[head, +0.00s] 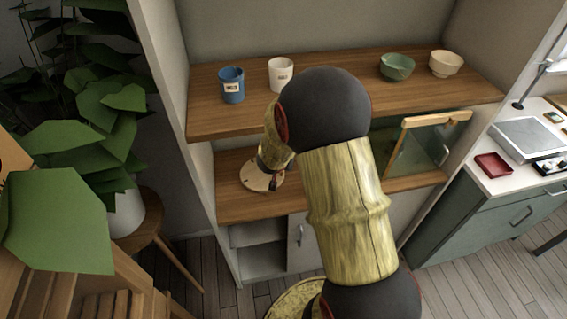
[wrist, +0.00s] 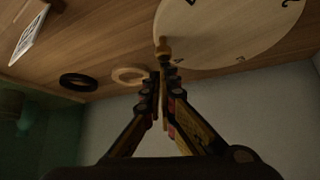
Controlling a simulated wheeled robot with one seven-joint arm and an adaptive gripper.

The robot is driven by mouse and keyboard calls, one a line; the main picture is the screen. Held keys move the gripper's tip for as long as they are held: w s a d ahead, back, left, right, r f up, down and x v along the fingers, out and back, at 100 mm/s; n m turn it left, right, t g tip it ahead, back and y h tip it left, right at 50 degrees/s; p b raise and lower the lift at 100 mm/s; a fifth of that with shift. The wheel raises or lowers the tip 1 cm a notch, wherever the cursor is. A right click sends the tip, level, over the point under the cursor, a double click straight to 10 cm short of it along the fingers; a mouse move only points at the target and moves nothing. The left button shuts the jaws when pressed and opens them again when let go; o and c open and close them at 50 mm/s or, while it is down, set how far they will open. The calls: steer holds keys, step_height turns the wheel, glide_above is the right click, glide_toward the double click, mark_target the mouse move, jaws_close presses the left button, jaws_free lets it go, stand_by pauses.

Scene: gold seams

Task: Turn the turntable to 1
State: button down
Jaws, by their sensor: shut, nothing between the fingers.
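The turntable (head: 252,184) is a pale wooden disc on the middle shelf in the head view, partly hidden by my arm. In the wrist view the disc (wrist: 225,30) fills the top, with dark marks around its rim that are too small or cut off to read surely. A small yellow-brown knob (wrist: 163,46) stands at its rim. My gripper (wrist: 163,75) is shut and empty, its fingertips close to the knob; I cannot tell whether they touch it. In the head view the fingers are mostly hidden behind my wrist.
In the wrist view a dark ring (wrist: 78,82), a pale ring (wrist: 128,75) and a white card (wrist: 30,38) are on the shelf. In the head view a wood-framed glass panel (head: 425,145) is right of my arm. Cups and bowls stand on the upper shelf (head: 330,105).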

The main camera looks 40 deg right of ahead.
steer(key=a+p, duration=0.1)
steer(key=s+p, duration=0.1)
steer(key=shift+s+a+r+p, duration=0.2)
steer(key=shift+a+r+p, duration=0.05)
steer(key=shift+a+p, duration=0.15)
steer(key=p, duration=0.1)
steer(key=a+m+p, duration=0.1)
steer(key=p, duration=0.1)
steer(key=shift+s+f+g+h+p, duration=0.1)
steer(key=shift+s+g+h+p, duration=0.1)
steer(key=shift+g+h+p, duration=0.15)
steer(key=shift+s+f+m, duration=0.1)
steer(key=shift+f+m, duration=0.05)
steer(key=shift+m, duration=0.15)
steer(key=shift+f, duration=0.1)
